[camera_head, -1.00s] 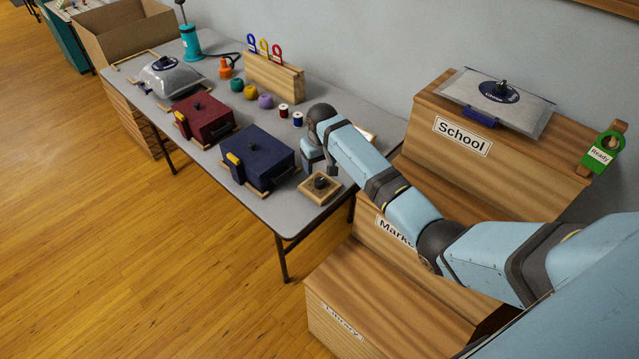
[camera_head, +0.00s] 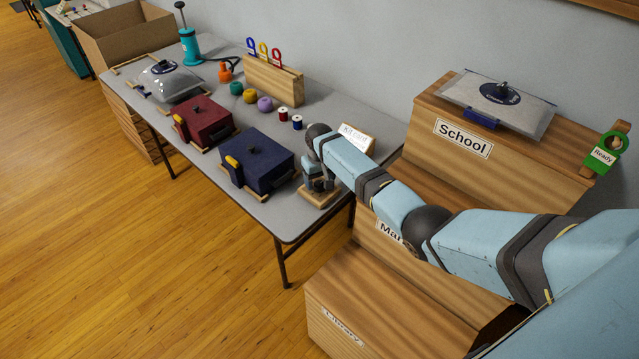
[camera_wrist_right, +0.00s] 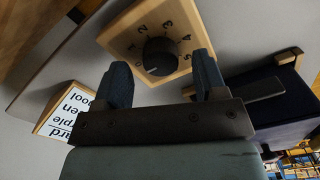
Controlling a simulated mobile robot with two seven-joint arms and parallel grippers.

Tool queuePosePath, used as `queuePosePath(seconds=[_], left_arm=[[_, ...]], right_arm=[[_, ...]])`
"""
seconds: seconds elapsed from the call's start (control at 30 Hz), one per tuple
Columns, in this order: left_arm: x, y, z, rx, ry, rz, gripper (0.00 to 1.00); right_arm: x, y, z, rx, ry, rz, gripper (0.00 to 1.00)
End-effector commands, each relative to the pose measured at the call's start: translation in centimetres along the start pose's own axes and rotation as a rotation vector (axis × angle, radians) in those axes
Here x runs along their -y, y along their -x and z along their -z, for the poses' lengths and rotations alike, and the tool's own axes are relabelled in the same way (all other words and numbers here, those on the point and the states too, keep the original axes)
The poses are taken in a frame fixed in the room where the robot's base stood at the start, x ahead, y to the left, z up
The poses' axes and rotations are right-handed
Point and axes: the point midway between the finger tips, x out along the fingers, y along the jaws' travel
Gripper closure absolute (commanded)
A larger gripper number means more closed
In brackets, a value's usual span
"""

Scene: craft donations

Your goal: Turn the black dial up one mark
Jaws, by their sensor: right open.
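My left gripper is not in view.
A blue box (camera_head: 258,163) stands close left of the dial, with a red box (camera_head: 205,122) beyond. A white card (camera_head: 357,137) stands behind my right wrist. Wooden steps (camera_head: 390,300) lie right of the grey table (camera_head: 290,222). Spools and yarn balls sit further back.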

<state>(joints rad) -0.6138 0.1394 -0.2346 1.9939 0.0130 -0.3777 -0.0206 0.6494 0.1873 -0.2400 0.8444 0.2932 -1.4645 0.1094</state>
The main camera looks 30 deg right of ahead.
Motion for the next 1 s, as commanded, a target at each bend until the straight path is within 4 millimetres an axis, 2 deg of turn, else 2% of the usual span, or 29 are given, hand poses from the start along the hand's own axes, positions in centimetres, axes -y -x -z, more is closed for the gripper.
queuePosePath(seconds=[0.13,0.43,0.47,0.67,1.0], left_arm=[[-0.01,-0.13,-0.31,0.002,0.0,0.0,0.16],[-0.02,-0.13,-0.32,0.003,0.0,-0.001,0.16],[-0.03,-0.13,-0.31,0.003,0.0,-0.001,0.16],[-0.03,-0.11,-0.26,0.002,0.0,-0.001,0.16],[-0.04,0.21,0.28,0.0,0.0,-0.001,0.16]], right_arm=[[0.03,-1.14,0.02,0.0,0.0,0.0,0.35],[0.04,-1.35,0.02,-0.001,0.0,0.0,0.35],[0.04,-1.35,0.02,-0.001,0.0,0.0,0.37],[0.02,-1.35,0.01,-0.001,0.0,0.0,0.83],[0.05,-1.21,-0.02,0.001,-0.039,0.0,0.84]])
